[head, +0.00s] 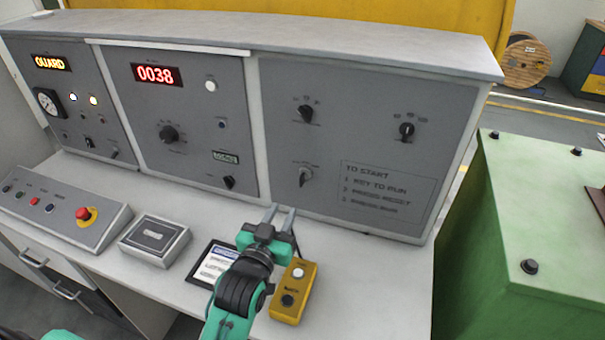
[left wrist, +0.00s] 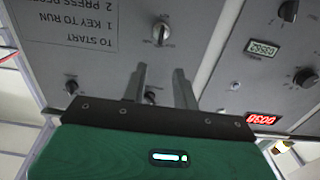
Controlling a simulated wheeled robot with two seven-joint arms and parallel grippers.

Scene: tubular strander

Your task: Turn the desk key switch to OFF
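The desk's right panel (head: 365,95) carries three rotary switches. A silver-faced switch (head: 305,176), which looks like the key switch, sits low, left of the "TO START" text; it also shows in the left wrist view (left wrist: 161,32). A black switch (head: 306,113) is above it, and another (head: 406,130) is at upper right. Their labels are too small to read. My left gripper (head: 281,209) is open and empty, below the silver-faced switch and apart from it. In the left wrist view its fingers (left wrist: 160,70) point toward the panel. My right gripper is not in view.
On the desk top lie a yellow button box (head: 293,291), a dark-framed card (head: 212,264), a grey box (head: 154,240) and a console with a red emergency button (head: 83,213). A green cabinet (head: 545,210) stands at right. The desk top right of the yellow box is clear.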

